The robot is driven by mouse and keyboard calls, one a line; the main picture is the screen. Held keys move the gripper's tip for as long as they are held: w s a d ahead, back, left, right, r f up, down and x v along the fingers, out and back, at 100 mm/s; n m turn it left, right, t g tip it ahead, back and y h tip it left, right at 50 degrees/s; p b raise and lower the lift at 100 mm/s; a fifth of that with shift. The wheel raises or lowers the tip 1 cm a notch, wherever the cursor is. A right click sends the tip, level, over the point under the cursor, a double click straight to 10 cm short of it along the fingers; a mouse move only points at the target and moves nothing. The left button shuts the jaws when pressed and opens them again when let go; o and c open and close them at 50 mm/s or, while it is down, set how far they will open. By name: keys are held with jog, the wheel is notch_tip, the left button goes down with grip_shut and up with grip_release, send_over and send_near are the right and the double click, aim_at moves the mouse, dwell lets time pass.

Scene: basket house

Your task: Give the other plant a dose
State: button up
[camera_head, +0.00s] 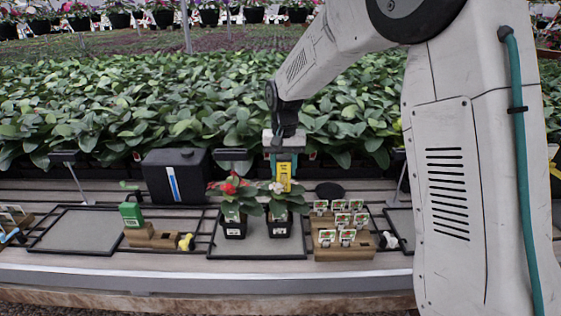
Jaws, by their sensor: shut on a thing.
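Two potted plants stand side by side on a grey tray (262,254). The left plant (232,188) has red flowers and a black pot (235,229). The right plant (278,188) has pale flowers and a similar black pot (279,228). My gripper (284,160) points down and is shut on a yellow item (284,177) with dark markings. The yellow item is directly above or behind the right plant in this view; its lower end meets the leaves and flowers. I cannot tell whether it touches the plant.
A green item (131,214) sits on a wooden block (152,237) at left. A black tank (176,177) with a blue level strip stands behind. A wooden rack (343,252) with several labelled cards is right of the plants. Dense leafy plants (130,105) line the back.

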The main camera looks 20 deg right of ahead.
aim_at(283, 190)
jog(key=shift+f, duration=2.95)
jog(key=shift+f, duration=0.6)
jog(key=shift+r, duration=0.15)
jog(key=shift+r, duration=3.4)
jog(key=shift+a, duration=0.1)
